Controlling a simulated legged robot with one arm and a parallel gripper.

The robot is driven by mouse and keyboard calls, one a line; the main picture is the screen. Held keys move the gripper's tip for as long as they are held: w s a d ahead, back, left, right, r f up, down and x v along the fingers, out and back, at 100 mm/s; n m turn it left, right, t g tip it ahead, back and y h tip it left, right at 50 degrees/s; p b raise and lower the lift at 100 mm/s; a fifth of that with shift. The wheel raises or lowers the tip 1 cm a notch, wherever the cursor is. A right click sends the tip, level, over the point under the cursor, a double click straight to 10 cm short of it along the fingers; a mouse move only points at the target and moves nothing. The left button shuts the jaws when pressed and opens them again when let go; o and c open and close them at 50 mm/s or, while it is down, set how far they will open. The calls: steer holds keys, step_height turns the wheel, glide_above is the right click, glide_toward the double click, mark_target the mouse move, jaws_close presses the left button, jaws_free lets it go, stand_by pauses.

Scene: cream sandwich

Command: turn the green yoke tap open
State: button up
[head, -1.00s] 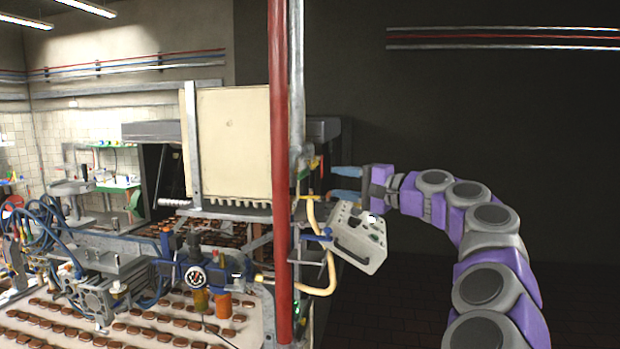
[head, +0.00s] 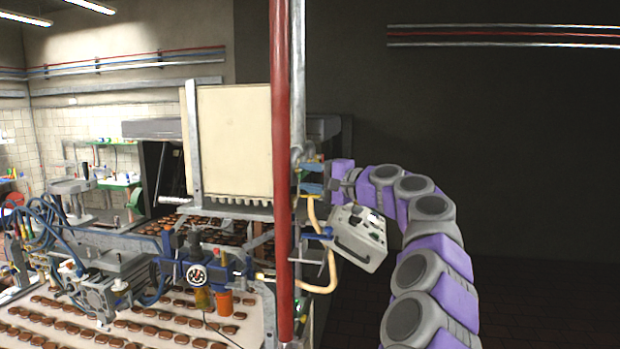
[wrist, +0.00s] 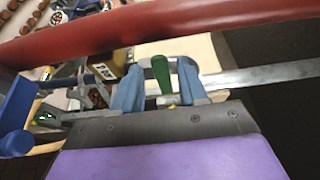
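The green yoke tap (wrist: 160,72) shows in the wrist view as a green lever, upright in the picture. My gripper (wrist: 160,76) is open, with one blue finger on each side of the lever and a visible gap to each. The lever's base and mounting are partly hidden. In the head view my gripper (head: 312,178) is beside the metal post, right of the red pipe, with its fingers pointing left. I cannot clearly make out the green tap there; the fingers and post crowd that spot.
A red pipe (head: 281,190) stands in front of the post and crosses the top of the wrist view (wrist: 150,32). A blue handle (wrist: 17,104) is left of my gripper. A grey control box (head: 358,238) hangs below it. Open dark floor lies right.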

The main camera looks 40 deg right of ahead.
jaws_close()
steer(key=shift+f, duration=0.15)
steer(key=shift+w+d+f+n+t+y+b, duration=0.35)
steer(key=shift+f+n+y, duration=0.4)
steer(key=shift+n, duration=1.2)
steer(key=shift+w+d+f+n+t+y+b, duration=0.25)
steer(key=shift+f+n+y+b, duration=0.45)
steer(key=shift+n, duration=1.2)
steer(key=shift+w+d+f+n+t+y+b, duration=0.2)
steer(key=shift+f+n+t+y, duration=0.5)
steer(key=shift+n, duration=1.25)
steer(key=shift+f+g, duration=0.2)
steer(key=shift+g, duration=0.2)
